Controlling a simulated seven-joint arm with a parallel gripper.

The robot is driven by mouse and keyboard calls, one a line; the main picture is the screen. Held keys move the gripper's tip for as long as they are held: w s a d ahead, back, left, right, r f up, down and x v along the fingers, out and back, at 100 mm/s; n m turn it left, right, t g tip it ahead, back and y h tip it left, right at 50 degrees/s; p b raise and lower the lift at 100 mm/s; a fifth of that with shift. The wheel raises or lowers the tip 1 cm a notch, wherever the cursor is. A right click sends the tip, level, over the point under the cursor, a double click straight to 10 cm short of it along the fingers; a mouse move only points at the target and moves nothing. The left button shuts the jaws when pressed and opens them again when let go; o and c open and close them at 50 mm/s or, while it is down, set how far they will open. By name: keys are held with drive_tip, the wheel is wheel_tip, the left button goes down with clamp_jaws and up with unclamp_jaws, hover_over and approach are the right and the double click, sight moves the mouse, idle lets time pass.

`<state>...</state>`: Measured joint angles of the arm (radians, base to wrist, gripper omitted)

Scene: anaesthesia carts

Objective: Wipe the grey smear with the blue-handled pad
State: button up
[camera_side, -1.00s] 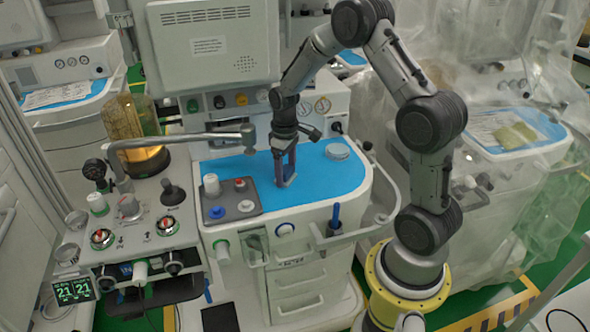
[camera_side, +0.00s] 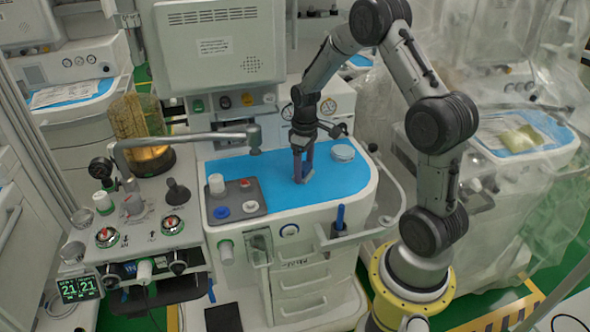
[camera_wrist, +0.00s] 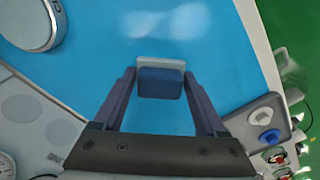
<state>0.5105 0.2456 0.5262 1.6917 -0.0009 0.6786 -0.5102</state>
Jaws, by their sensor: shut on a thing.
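My gripper (camera_wrist: 161,80) is shut on the blue handle of the pad (camera_wrist: 161,84); the pad's pale edge shows just beyond the fingers in the wrist view. In the side view my gripper (camera_side: 303,170) points down at the blue worktop (camera_side: 325,184), with the pad at or very near the surface. Contact cannot be told. In the wrist view two pale, blurred patches, apparently the grey smear (camera_wrist: 186,20), lie on the blue top just beyond the pad. I cannot make out the smear in the side view.
A round silver-rimmed disc (camera_side: 342,152) sits on the worktop right of my gripper. A grey tray (camera_side: 240,211) with knobs stands at left. A metal arm (camera_side: 190,138) reaches over the top's left edge. A blue-handled item (camera_side: 340,216) stands in a front holder.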

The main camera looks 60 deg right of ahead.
sight(283, 181)
drive_tip(key=shift+s+d, duration=1.35)
drive_tip(key=shift+s, duration=0.1)
drive_tip(key=shift+w+a, duration=3.5)
drive_tip(key=shift+w, duration=0.05)
drive_tip(key=shift+w+r, duration=0.1)
wheel_tip(283, 181, up, 8)
